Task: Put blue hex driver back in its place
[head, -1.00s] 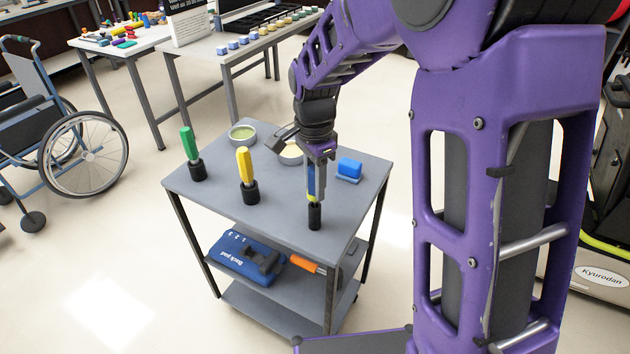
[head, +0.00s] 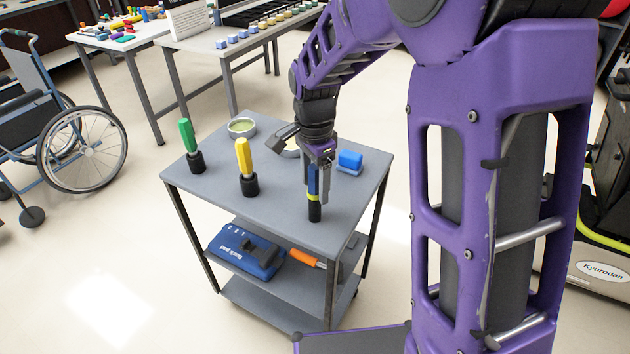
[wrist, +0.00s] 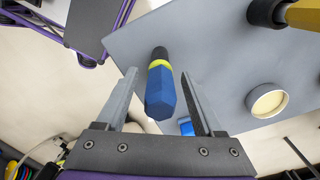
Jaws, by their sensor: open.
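The blue hex driver (head: 312,178), with a yellow band low on its handle, stands upright in a black round holder (head: 314,213) near the front right of the grey cart top (head: 270,205). My gripper (head: 318,194) points down around the driver. In the wrist view the blue handle (wrist: 161,92) lies between my open fingers (wrist: 158,76), with a gap showing on each side. The black holder (wrist: 158,54) shows beyond the yellow band. How deep the driver sits in it is hidden.
A green driver (head: 187,135) and a yellow driver (head: 244,158) stand in similar black holders to the left. A bowl (head: 242,127) and a blue block (head: 350,160) sit behind. The lower shelf holds a blue case (head: 246,250) and an orange-handled tool (head: 303,257).

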